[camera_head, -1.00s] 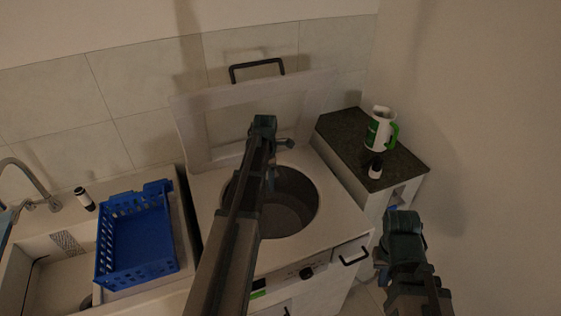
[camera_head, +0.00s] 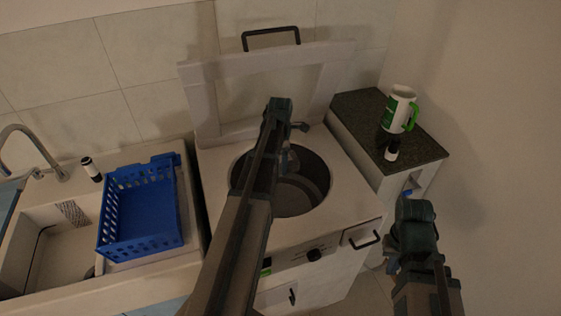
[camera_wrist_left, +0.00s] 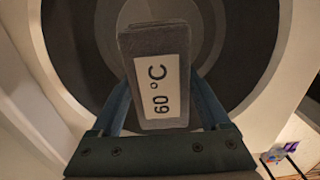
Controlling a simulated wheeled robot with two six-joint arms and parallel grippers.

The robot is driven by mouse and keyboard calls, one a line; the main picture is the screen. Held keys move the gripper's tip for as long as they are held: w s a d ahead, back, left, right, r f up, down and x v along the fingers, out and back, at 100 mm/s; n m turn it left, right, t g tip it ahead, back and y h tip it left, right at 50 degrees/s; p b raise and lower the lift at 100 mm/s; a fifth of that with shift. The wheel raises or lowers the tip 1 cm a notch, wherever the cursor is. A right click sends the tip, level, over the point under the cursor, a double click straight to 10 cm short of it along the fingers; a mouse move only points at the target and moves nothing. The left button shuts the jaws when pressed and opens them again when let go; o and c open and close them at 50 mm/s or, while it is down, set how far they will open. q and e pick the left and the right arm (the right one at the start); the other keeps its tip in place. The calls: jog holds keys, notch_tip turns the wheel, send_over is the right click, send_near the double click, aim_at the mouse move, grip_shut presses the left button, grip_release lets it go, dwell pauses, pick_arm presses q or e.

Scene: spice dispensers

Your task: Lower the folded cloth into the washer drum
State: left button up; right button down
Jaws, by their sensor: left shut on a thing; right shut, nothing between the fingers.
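The folded cloth (camera_wrist_left: 152,42) is a small dark grey block with a white "60 °C" label, seen in the left wrist view. My left gripper (camera_wrist_left: 160,88) is shut on it, one finger on each side. The round, dark washer drum (camera_head: 308,190) is open at the top and lies behind the cloth in the left wrist view (camera_wrist_left: 72,45). In the head view my left arm reaches over the drum and hides part of its opening; the cloth is hard to make out there. My right gripper (camera_head: 392,258) is shut and empty, to the right of the washer front.
The raised washer lid (camera_head: 200,110) stands behind the opening. A blue basket (camera_head: 145,215) and a sink (camera_head: 40,250) are at the left. A dark counter (camera_head: 365,110) at the right holds a white-green jug (camera_head: 398,105) and a small bottle (camera_head: 391,150).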

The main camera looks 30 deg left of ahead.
pick_arm(q)
notch_tip(320, 180, down, 22)
jog(key=b, duration=2.1)
jog(key=shift+f, duration=0.15)
jog(key=o, duration=1.3)
jog(key=shift+r, duration=0.2)
notch_tip(320, 180, up, 14)
jog(key=p, duration=1.3)
jog(key=shift+f+p, duration=0.2)
jog(key=shift+p, duration=0.1)
